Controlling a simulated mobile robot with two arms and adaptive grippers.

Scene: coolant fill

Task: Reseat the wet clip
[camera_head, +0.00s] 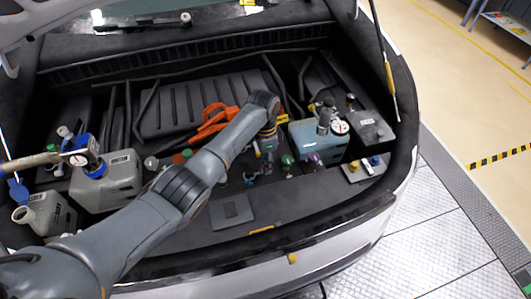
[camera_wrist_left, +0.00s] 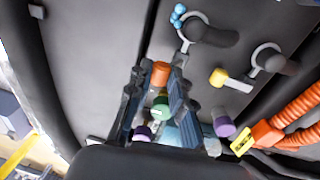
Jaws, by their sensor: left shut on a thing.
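My left arm reaches from the bottom left into the car's open bay. Its gripper (camera_head: 264,158) points down there, mostly hidden by the wrist in the head view. In the left wrist view the fingers (camera_wrist_left: 158,82) are closed around a small orange piece (camera_wrist_left: 160,72). A green cap (camera_wrist_left: 160,106) shows behind it, between the fingers. A blue clip (camera_wrist_left: 179,15) sits by one ring fitting, and a yellow clip (camera_wrist_left: 218,77) lies beside another. I cannot tell which piece is the wet clip. My right gripper is not in view.
A teal tank (camera_head: 318,143) and a dark box (camera_head: 371,130) stand right of the gripper. A grey canister (camera_head: 108,187) and a pale jug (camera_head: 45,213) stand left. Orange hoses (camera_head: 210,120) lie behind. The bay's front ledge (camera_head: 300,206) is mostly clear.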

